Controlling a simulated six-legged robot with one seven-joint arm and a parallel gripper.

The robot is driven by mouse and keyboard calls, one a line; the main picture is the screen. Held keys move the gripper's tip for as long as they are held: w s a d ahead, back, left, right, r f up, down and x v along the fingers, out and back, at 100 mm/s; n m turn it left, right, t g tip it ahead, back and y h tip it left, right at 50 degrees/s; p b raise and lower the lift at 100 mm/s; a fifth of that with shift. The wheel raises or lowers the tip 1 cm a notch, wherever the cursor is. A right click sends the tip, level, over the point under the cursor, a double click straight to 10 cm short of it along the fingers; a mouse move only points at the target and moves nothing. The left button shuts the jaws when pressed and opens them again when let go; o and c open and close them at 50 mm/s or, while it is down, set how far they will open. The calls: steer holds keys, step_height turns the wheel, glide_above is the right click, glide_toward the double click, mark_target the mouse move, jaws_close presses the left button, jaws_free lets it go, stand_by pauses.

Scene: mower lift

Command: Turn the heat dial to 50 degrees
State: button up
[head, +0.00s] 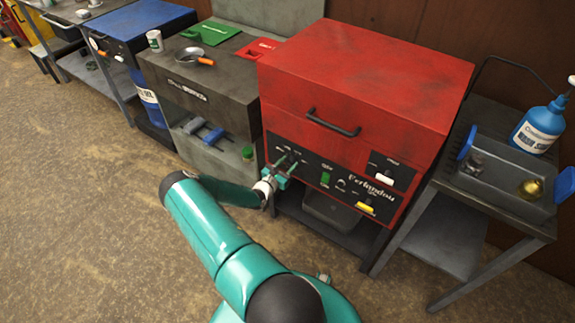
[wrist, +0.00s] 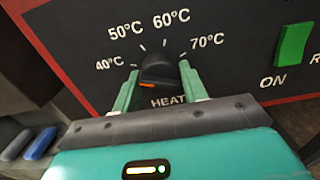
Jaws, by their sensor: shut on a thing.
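The heat dial (wrist: 160,67) is a black knob on the dark front panel, above the word HEAT in the wrist view. Tick marks and labels for 40, 50, 60 and 70 °C fan around its top. An orange mark (wrist: 147,84) shows low on the knob's near face, left of centre; which label the knob points to is not clear. My gripper (wrist: 158,82) has one green finger on each side of the knob and is shut on it. In the head view my gripper (head: 283,166) reaches the left part of the panel and largely hides the dial.
The red machine (head: 365,75) has a handle above the panel. A green ON switch (wrist: 293,45) is right of the dial. A grey workbench (head: 205,85) stands left; a side table (head: 510,215) with a blue bottle (head: 540,125) stands right. The front floor is clear.

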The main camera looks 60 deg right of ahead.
steer(key=shift+m, duration=0.5)
steer(key=m, duration=0.3)
steer(key=shift+m, duration=2.4)
steer(key=o, duration=1)
steer(key=shift+c, duration=0.2)
steer(key=shift+a, duration=0.15)
steer(key=w+a, duration=0.2)
steer(key=a, duration=1.1)
steer(key=shift+a, duration=0.2)
steer(key=shift+w, duration=0.1)
